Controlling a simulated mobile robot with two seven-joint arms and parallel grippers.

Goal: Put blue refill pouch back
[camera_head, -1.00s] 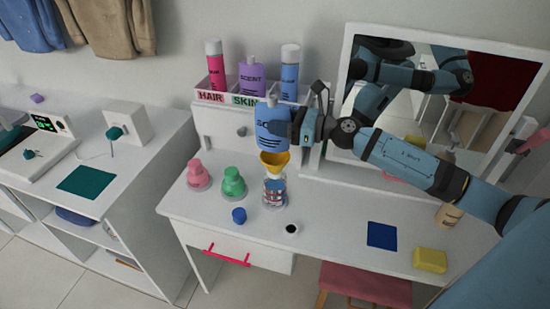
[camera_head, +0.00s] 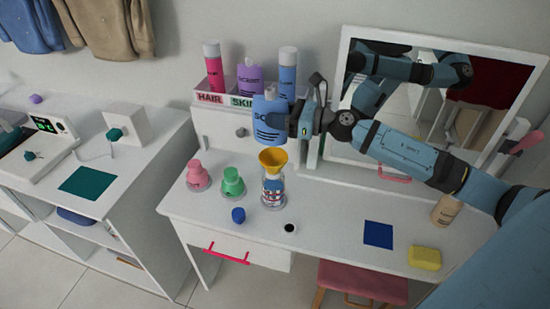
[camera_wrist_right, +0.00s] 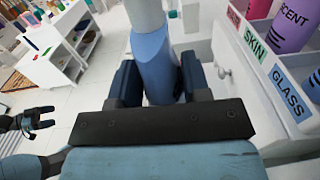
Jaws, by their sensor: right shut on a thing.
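My right gripper (camera_head: 290,122) is shut on the blue refill pouch (camera_head: 267,118) and holds it upright in the air, above and behind the yellow funnel (camera_head: 273,160). The funnel sits in the mouth of a clear bottle (camera_head: 272,190) on the white table. In the right wrist view the pouch (camera_wrist_right: 153,55) stands between the two dark fingers. The labelled rack (camera_head: 209,98) is behind the pouch; its GLASS label (camera_wrist_right: 290,93) shows right of the pouch in the wrist view. My left gripper (camera_wrist_right: 38,120) shows only in the wrist view, apparently open and empty.
The rack holds a pink bottle (camera_head: 214,70), a purple pouch (camera_head: 249,78) and a blue bottle (camera_head: 288,72). Pink (camera_head: 198,177) and green (camera_head: 232,183) bottles and a blue cap (camera_head: 238,215) stand on the table. The mirror (camera_head: 345,85) is close to my right arm.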

